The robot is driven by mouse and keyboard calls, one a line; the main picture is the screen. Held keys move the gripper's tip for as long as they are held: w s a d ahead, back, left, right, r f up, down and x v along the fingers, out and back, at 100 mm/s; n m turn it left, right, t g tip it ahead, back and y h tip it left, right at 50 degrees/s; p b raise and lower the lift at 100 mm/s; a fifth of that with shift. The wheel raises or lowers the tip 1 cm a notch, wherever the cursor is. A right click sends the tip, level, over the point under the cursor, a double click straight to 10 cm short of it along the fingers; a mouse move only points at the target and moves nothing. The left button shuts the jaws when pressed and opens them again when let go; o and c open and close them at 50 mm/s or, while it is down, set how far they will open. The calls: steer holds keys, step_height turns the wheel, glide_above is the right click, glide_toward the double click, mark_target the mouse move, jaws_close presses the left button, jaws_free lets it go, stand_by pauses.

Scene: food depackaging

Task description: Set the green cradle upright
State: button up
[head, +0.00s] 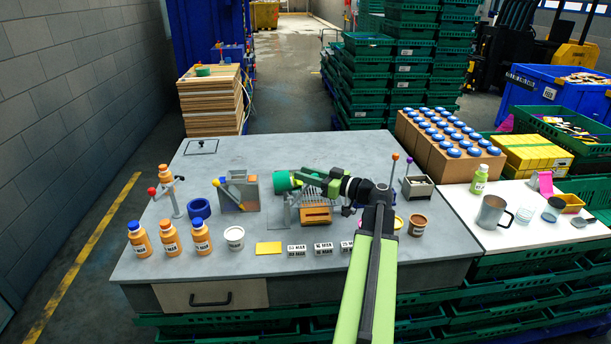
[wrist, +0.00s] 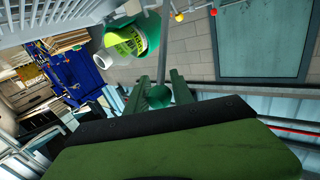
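The green cradle (head: 283,181) lies on its side in the head view, at the middle of the grey table, left of my gripper. In the wrist view it shows as a curved green shell (wrist: 153,32) around a white cylinder with a yellow-green label (wrist: 127,41). My gripper (head: 304,178) is beside the cradle, above a wire rack. In the wrist view my gripper's fingers (wrist: 160,82) stand apart, with a round green knob (wrist: 158,97) between them. I cannot tell whether they press on it. The cradle's far side is hidden.
The wire rack (head: 322,199) and an orange-brown box (head: 316,215) stand below my gripper. A grey holder (head: 238,193) with a yellow lever is to the left. Several orange bottles (head: 170,238) and a white tub (head: 234,238) line the front. The table's back left is mostly clear.

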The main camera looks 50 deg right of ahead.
jaws_close()
stand_by(1.1)
